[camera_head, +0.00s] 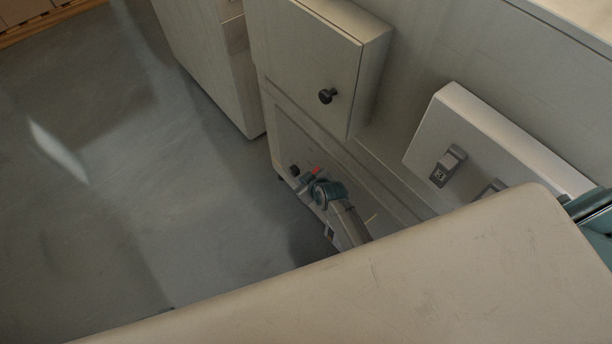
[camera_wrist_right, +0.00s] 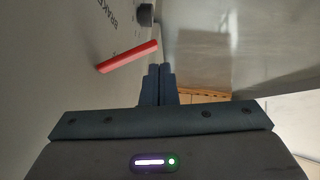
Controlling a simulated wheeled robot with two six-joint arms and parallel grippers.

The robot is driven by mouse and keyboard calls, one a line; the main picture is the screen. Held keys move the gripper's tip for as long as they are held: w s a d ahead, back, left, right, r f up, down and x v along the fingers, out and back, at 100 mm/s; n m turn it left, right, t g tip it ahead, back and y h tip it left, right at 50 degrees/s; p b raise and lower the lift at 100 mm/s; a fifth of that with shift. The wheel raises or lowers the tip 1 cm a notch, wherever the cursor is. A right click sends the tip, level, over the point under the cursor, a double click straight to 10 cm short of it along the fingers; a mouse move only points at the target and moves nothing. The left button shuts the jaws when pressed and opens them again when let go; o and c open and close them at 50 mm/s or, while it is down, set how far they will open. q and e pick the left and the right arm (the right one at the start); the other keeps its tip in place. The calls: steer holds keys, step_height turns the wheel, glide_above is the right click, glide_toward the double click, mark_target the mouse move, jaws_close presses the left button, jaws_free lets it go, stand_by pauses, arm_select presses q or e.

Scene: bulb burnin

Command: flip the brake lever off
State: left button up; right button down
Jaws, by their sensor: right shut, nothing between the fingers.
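The brake lever is a red bar (camera_wrist_right: 128,56) beside black lettering that reads "BRAKE" on a pale panel in the right wrist view. It lies slanted, its right end higher than its left. In the head view its red part (camera_head: 316,170) shows small on the low front of the cabinet, partly covered by my right arm. My right gripper (camera_wrist_right: 160,70) is shut and empty, with its fingertips just below and right of the lever's right end; I cannot tell whether they touch. My left gripper is not in view.
A dark round knob (camera_wrist_right: 145,14) sits on the panel beyond the lever. A cabinet door with a black knob (camera_head: 327,96) is above. A white box with switches (camera_head: 447,166) is at the right. A pale worktop (camera_head: 400,285) fills the front. The floor at left is clear.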

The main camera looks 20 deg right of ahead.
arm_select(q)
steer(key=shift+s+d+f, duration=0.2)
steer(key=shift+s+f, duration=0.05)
arm_select(e)
steer(key=shift+f, duration=0.8)
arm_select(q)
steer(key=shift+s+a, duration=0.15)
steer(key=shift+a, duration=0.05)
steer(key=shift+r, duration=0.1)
